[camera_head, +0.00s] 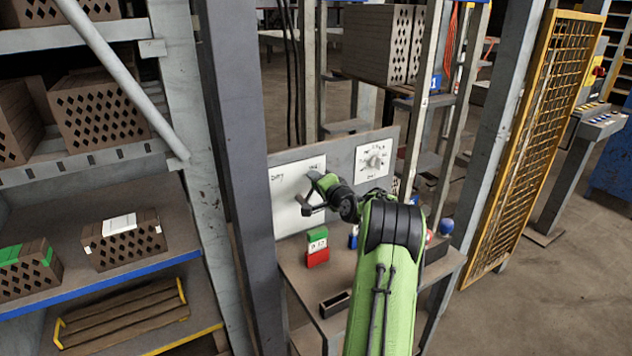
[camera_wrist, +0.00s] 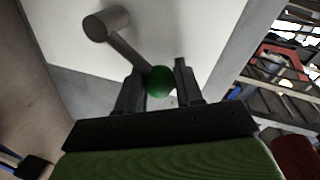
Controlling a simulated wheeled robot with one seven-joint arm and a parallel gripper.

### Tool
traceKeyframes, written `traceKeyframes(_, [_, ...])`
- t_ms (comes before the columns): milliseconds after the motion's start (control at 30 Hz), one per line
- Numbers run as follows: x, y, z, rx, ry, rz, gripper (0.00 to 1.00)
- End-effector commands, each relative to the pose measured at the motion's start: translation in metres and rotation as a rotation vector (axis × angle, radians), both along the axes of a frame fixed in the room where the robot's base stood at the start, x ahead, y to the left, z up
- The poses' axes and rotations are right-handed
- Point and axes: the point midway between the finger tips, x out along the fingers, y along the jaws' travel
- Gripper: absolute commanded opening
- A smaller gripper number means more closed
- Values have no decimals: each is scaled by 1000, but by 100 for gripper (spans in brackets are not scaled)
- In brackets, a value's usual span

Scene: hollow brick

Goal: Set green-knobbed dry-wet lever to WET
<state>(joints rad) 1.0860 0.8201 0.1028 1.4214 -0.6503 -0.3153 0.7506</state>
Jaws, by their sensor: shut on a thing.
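The green knob (camera_wrist: 159,81) of the lever sits between the two fingers of my gripper (camera_wrist: 160,90) in the wrist view, and the gripper is shut on it. A grey lever rod (camera_wrist: 128,52) runs from the knob up and left to a round grey pivot (camera_wrist: 107,23). The lever is mounted on a white plate (camera_head: 285,207) that reads DRY at its upper left; a second label at its upper right is too small to read. In the head view my gripper (camera_head: 305,204) is in front of this plate and the knob cannot be made out.
Below are a shelf (camera_head: 300,270), a green-white-red block (camera_head: 317,246) and a dark open box (camera_head: 335,304). A grey post (camera_head: 240,150) stands close on the left.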

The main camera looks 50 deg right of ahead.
Motion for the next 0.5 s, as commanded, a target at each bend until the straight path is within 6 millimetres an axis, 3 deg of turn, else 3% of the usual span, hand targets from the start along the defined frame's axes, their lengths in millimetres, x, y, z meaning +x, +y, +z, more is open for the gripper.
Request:
traceKeyframes(333, [-2,-3,1,-1,-3,-6,0])
traceKeyframes(367, [-2,-3,1,-2,-3,-7,40])
traceKeyframes(500, [-1,-2,1,-1,-3,-4,59])
